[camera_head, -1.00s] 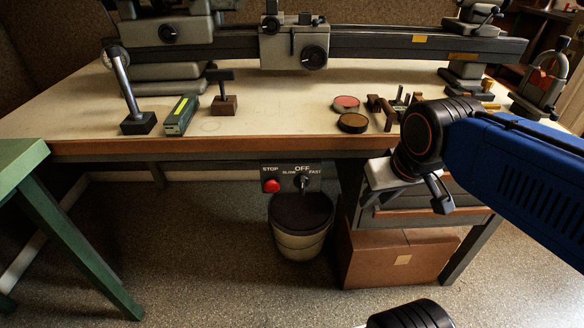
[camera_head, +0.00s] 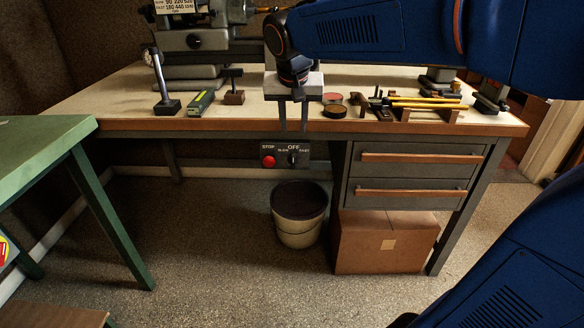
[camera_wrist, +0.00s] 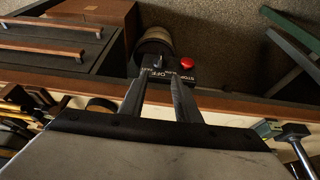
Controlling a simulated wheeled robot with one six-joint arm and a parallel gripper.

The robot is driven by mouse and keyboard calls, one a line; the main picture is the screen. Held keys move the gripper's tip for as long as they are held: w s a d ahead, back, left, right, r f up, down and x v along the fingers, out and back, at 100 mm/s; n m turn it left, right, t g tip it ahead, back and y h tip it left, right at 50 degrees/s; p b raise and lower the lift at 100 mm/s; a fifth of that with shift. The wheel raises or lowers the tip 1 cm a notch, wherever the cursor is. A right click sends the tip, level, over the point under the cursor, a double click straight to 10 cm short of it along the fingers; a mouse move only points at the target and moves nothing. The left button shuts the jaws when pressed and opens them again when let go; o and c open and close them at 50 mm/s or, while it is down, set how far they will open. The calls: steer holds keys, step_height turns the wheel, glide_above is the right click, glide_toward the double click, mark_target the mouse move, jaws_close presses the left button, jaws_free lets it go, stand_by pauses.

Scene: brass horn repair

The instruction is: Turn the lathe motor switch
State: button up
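The switch panel (camera_head: 268,150) hangs under the front edge of the lathe bench. It carries a red stop button (camera_head: 268,161) and a black rotary switch (camera_head: 293,159) under the labels SLOW, OFF and FAST. The knob looks upright, toward OFF. My gripper (camera_head: 294,127) points down in front of the bench edge, just above the switch, with its two fingers apart and nothing between them. In the wrist view the panel (camera_wrist: 170,74) and red button (camera_wrist: 187,63) lie beyond the fingertips.
The wooden bench edge (camera_head: 220,126) is close behind my fingers. Drawers (camera_head: 415,175) stand right of the panel, and a bucket (camera_head: 299,214) is on the floor below. A green table (camera_head: 42,150) stands at left. The space before the panel is open.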

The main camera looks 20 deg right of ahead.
mark_target(293, 159)
steer(key=x, duration=1.7)
steer(key=shift+w+a+f, duration=0.1)
steer(key=shift+w+f, duration=0.05)
steer(key=shift+f, duration=0.05)
jaws_close()
